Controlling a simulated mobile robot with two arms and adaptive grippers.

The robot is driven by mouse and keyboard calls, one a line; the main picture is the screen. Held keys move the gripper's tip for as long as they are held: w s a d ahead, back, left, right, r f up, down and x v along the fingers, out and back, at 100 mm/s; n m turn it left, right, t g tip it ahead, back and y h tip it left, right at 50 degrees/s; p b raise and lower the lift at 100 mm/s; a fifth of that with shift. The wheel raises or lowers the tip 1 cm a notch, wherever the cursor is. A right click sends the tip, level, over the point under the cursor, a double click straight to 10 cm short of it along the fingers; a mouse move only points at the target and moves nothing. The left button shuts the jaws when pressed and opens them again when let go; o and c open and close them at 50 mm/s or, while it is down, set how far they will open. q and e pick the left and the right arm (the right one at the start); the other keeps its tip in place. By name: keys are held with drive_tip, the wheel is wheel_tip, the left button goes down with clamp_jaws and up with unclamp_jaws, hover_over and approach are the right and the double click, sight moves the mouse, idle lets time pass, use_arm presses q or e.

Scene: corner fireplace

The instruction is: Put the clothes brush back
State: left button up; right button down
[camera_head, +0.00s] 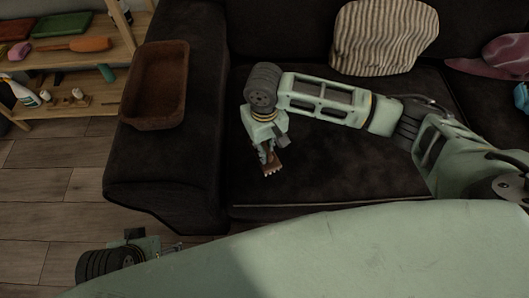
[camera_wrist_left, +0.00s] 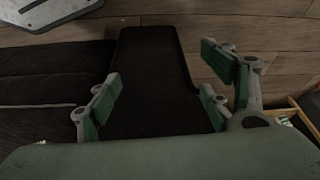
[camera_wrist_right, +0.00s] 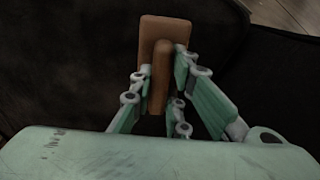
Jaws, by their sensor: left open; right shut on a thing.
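The clothes brush (camera_head: 272,168) is brown with pale bristles and hangs below my right gripper (camera_head: 266,152) over the dark sofa seat. In the right wrist view, my right gripper (camera_wrist_right: 167,98) is shut on the brush's handle, with the flat brown brush head (camera_wrist_right: 165,30) beyond the fingertips. I cannot tell whether the brush touches the seat. My left gripper (camera_head: 165,247) is low at the bottom left of the head view, beside the sofa. In the left wrist view, my left gripper (camera_wrist_left: 162,98) is open and empty, facing the dark sofa arm.
A brown open tray (camera_head: 136,118) rests on the sofa arm (camera_head: 150,160). A wooden shelf (camera_head: 105,99) with bottles and small items stands at the left. A striped cushion (camera_head: 385,38) and a purple cloth item (camera_head: 505,55) lie on the sofa. Floor at left is clear.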

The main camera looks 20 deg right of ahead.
wheel_tip(320, 180, down, 3)
drive_tip(key=shift+f+b, duration=0.2)
drive_tip(key=shift+b, duration=0.4)
use_arm(q)
drive_tip(key=shift+v, duration=0.75)
drive_tip(key=shift+s+a+r, duration=0.1)
use_arm(e)
drive_tip(key=c, duration=1.7)
unclamp_jaws()
drive_tip(key=shift+f, duration=0.1)
wheel_tip(320, 180, up, 4)
drive_tip(key=shift+f+p, duration=0.1)
drive_tip(key=shift+p, duration=0.7)
wheel_tip(320, 180, up, 8)
drive_tip(key=shift+f+p, duration=0.2)
drive_tip(key=shift+p, duration=1)
use_arm(q)
drive_tip(key=s+x, duration=0.2)
drive_tip(key=x, duration=0.9)
drive_tip(key=shift+f+g, duration=0.3)
drive_tip(key=shift+f, duration=0.2)
use_arm(e)
drive_tip(key=shift+r, duration=0.45)
